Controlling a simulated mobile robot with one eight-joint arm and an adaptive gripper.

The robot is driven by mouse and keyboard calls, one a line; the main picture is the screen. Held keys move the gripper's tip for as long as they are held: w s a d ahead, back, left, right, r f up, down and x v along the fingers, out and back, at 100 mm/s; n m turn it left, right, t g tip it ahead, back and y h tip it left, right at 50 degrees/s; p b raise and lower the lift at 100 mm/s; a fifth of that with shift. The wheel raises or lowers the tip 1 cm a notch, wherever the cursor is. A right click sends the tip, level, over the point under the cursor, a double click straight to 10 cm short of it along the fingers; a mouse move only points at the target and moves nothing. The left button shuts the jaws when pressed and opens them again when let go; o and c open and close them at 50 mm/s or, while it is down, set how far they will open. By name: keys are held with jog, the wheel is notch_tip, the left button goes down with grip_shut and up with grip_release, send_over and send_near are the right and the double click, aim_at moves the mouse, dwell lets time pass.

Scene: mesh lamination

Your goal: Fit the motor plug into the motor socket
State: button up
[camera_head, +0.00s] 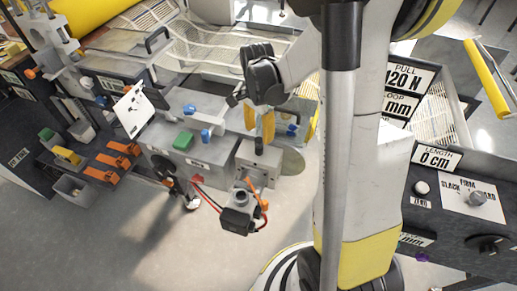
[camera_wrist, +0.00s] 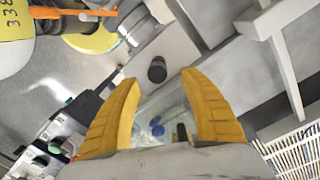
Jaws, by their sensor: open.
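My gripper (camera_head: 262,124) has two yellow fingers, set apart with nothing between them. It hangs just above a grey bracket (camera_head: 256,162) with a short black peg (camera_head: 258,146). In the wrist view my gripper (camera_wrist: 162,95) faces a similar black peg (camera_wrist: 157,69), which lies beyond the fingertips and apart from them. A grey and black motor-like unit (camera_head: 238,215) hangs below the bracket, with an orange lever beside it. I cannot tell which part is the motor plug or the motor socket.
The machine's grey top carries a green block (camera_head: 183,140) and blue knobs (camera_head: 206,135). Orange clips (camera_head: 118,147) sit on a dark panel at left. A labelled control panel (camera_head: 460,205) stands at right. Open floor (camera_head: 110,240) lies in front.

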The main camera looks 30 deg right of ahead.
aim_at(259, 139)
jog(key=f+b, duration=0.1)
jog(key=f, duration=0.2)
jog(key=f+b, duration=0.1)
jog(key=f, duration=0.1)
jog(key=shift+s+a+f+b, duration=0.1)
jog(key=shift+s+a+b, duration=0.1)
jog(key=shift+s+b, duration=0.1)
grip_shut()
